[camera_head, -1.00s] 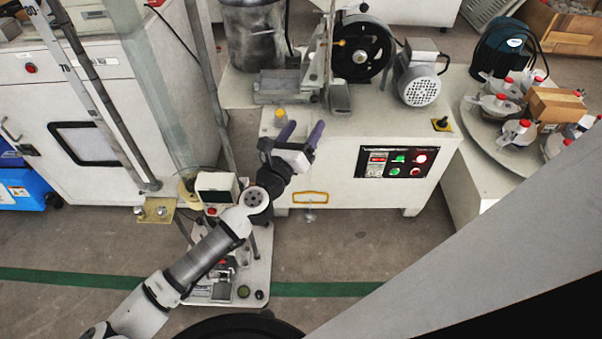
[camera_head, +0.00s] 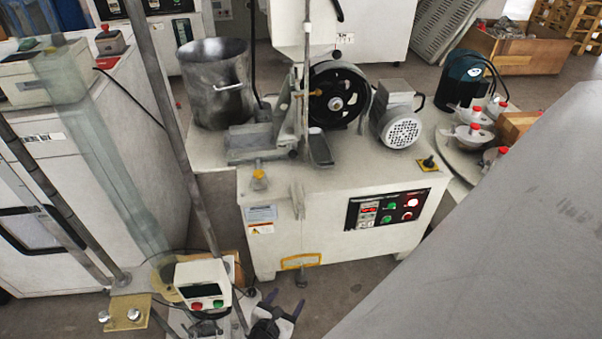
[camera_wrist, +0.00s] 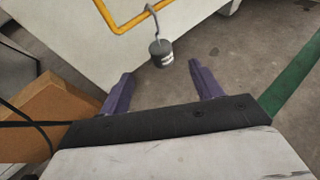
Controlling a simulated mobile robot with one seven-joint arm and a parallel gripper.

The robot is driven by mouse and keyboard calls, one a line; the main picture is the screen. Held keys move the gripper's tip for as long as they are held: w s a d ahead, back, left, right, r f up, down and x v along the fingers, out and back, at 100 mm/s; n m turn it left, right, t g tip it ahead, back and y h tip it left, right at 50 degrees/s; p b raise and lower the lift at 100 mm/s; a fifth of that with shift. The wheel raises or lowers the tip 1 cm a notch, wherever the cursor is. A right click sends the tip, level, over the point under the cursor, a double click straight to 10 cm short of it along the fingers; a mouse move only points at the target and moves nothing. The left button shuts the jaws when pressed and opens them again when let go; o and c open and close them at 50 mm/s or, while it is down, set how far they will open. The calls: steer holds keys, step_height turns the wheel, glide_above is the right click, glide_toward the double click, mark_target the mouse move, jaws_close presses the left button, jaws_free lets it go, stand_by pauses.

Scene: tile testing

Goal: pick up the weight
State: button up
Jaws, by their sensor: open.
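The weight (camera_wrist: 161,54) is a small dark grey cylinder with a pale label and a hooked rod. In the wrist view it hangs by its hook from a yellow bar handle (camera_wrist: 128,24). In the head view the weight (camera_head: 301,277) is small below the yellow handle (camera_head: 301,261) on the white machine's front. My gripper (camera_wrist: 163,82) is open and empty, with purple fingers apart. The weight appears beyond the fingertips, between them in the picture, and apart from them. My gripper also shows at the bottom of the head view (camera_head: 284,304).
The white machine cabinet (camera_head: 290,220) stands directly behind the weight. A brown box (camera_wrist: 50,115) is to the left in the wrist view. A small display unit (camera_head: 204,283) stands left of my gripper. Open floor (camera_wrist: 265,50) lies to the right.

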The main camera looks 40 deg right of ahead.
steer(key=x, duration=0.5)
steer(key=f+x, duration=0.1)
steer(key=x, duration=0.5)
steer(key=shift+f+b, duration=0.2)
steer(key=shift+b, duration=0.1)
steer(key=shift+w+d, duration=0.2)
steer(key=shift+d, duration=0.1)
jaws_close()
